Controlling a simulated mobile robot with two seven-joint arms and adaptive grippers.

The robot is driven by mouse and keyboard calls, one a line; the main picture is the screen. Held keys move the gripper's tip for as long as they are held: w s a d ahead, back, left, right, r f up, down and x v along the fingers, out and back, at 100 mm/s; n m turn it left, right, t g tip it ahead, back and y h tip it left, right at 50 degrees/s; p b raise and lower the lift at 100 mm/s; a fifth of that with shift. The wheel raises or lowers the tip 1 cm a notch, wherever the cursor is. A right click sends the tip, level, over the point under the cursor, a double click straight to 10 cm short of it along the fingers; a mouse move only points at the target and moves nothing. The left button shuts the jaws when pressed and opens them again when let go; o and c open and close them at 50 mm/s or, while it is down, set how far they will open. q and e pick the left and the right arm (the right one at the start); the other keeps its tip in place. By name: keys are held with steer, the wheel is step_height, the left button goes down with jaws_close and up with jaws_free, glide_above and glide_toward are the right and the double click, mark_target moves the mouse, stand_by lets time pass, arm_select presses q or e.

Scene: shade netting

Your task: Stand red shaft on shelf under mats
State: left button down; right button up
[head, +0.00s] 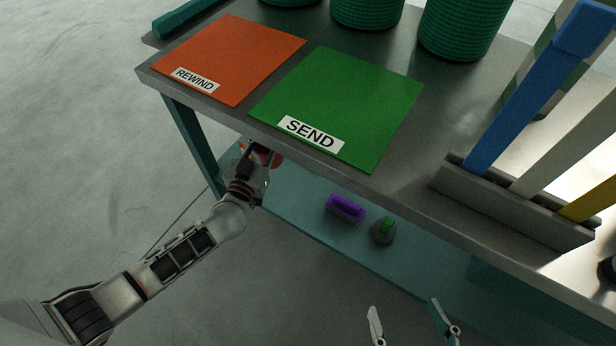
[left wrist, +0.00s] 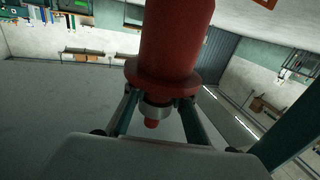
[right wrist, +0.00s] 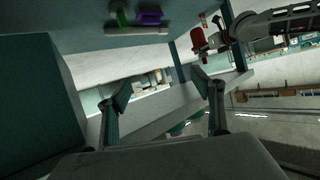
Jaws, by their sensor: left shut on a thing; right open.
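The red shaft (left wrist: 176,40) fills the upper middle of the left wrist view, with a wide flange and a narrower end below it. My left gripper (left wrist: 157,112) is shut on that narrow end. In the head view the gripper is under the table edge, and only a little of the red shaft (head: 276,159) shows. The orange REWIND mat (head: 235,55) and green SEND mat (head: 345,100) lie on the tabletop above. The teal shelf (head: 295,205) runs below them. My right gripper (head: 408,325) is open and empty in front of the shelf; its fingers (right wrist: 167,98) are apart.
A purple block (head: 345,207) and a grey piece with a green top (head: 384,231) stand on the shelf, right of my left gripper. Green rolls (head: 465,30) and a rack (head: 510,205) with coloured slats stand on the table. The table leg (head: 190,135) is close on the left.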

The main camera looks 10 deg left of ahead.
mark_target(265, 159)
arm_select(q)
steer(key=f+b, duration=0.2)
steer(key=f, duration=0.3)
steer(key=shift+s+f+b, duration=0.25)
steer(key=shift+s+b, duration=0.05)
steer(key=shift+b, duration=0.1)
steer(key=shift+f, duration=0.3)
steer(key=shift+w+f+b, duration=0.1)
steer(key=shift+w+b, duration=0.1)
steer(key=shift+b, duration=0.25)
step_height(265, 159, down, 3)
steer(key=shift+s+f+b, duration=0.1)
steer(key=shift+f+b, duration=0.05)
steer(key=shift+b, duration=0.8)
steer(key=shift+f, duration=0.2)
steer(key=shift+w+r, duration=0.2)
steer(key=shift+r, duration=0.1)
arm_select(e)
steer(key=s+a+f+m, duration=0.1)
steer(key=s+a+m, duration=0.1)
steer(key=a+m, duration=0.4)
steer(key=shift+s+a+f+m+t+y, duration=0.2)
steer(key=shift+a+m+t+y, duration=0.15)
steer(key=shift+m, duration=0.35)
arm_select(q)
steer(key=shift+f, duration=0.1)
